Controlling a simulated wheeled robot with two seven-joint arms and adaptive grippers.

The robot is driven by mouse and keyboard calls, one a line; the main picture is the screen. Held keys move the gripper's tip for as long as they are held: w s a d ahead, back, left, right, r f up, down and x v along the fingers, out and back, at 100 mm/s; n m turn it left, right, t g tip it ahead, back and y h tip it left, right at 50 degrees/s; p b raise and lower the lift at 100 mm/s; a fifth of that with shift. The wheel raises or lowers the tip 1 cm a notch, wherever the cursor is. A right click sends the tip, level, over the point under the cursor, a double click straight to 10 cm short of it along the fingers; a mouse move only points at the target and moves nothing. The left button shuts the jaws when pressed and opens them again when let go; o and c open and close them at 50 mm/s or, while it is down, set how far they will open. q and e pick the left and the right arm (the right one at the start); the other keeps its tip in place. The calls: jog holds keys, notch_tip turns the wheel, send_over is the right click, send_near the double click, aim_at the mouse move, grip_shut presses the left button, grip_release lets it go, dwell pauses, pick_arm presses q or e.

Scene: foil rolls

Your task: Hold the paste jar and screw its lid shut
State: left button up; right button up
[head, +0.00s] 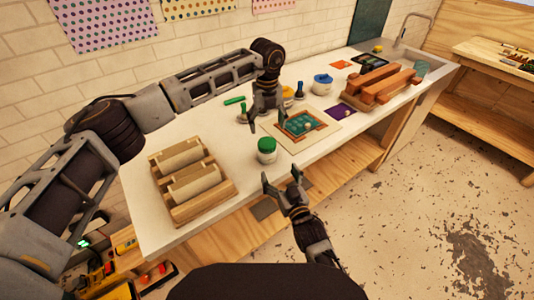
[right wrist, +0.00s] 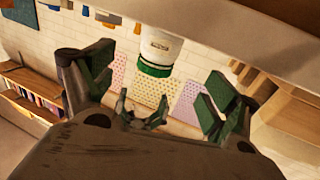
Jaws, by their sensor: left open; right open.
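The paste jar (head: 266,156) is white and stands upright near the front edge of the white table. Its green lid (head: 266,144) sits on top; I cannot tell how tight it is. In the right wrist view the jar (right wrist: 161,45) appears upside down, lid (right wrist: 154,70) lowest, beyond my right fingers. My right gripper (head: 281,177) is open and empty, just in front of the table edge, near the jar but apart from it. My left gripper (head: 268,118) is open, pointing down behind the jar and beside the framed board. It also shows in the right wrist view (right wrist: 140,115).
A wooden rack with foil rolls (head: 190,172) stands left of the jar. A framed green board (head: 302,124) lies to its right, then a purple card (head: 341,111) and brown blocks (head: 380,85). Behind are a green bottle (head: 243,113) and a blue-lidded pot (head: 322,84).

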aim_at(270, 157)
jog(key=shift+x, duration=5.45)
jog(key=shift+c, duration=0.5)
